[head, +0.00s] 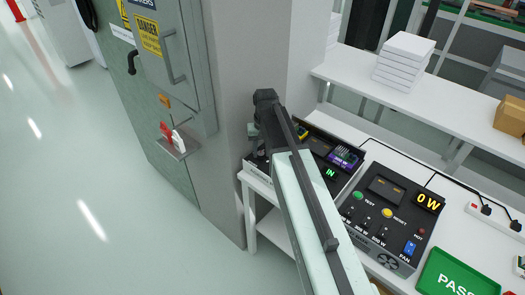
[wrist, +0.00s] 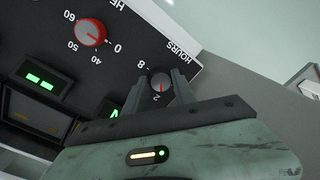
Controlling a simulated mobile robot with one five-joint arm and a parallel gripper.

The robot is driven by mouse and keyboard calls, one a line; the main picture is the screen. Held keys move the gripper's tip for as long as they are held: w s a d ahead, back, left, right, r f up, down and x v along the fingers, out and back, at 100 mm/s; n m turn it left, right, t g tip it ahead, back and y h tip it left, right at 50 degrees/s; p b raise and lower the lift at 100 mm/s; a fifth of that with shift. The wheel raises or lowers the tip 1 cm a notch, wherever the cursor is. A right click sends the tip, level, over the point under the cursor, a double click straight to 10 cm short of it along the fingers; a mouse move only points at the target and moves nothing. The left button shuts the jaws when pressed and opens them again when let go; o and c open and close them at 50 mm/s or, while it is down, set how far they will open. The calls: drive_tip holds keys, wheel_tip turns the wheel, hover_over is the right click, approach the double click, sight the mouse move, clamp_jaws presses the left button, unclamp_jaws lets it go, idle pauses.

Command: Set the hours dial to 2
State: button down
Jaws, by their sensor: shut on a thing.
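The hours dial (wrist: 161,81) is a small grey knob near the panel's corner in the wrist view, beside the printed word HOURS. The numbers 8 and 2 show next to it. A small reddish pointer line on the knob appears to point toward the 2. My gripper (wrist: 160,84) has one finger on each side of the knob and is shut on it. In the head view my arm covers the dial and the gripper; part of the dark control panel (head: 321,150) shows beside the arm.
A larger red dial (wrist: 90,33) with numbers up to 60 and a green display (wrist: 41,81) sit on the same panel. In the head view, a black test box (head: 385,215) stands to the right, with a green PASS tray (head: 455,262) beyond. A grey pillar (head: 245,110) stands left.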

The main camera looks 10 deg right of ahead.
sight(263, 153)
drive_tip(key=shift+m, duration=0.8)
drive_tip(key=c, duration=1)
unclamp_jaws()
drive_tip(key=shift+c, duration=0.2)
drive_tip(key=shift+r, duration=0.1)
drive_tip(key=r+p, duration=0.7)
drive_tip(key=p, duration=0.1)
drive_tip(key=shift+d+r, duration=0.25)
drive_tip(key=shift+r, duration=0.15)
drive_tip(key=shift+f, duration=0.15)
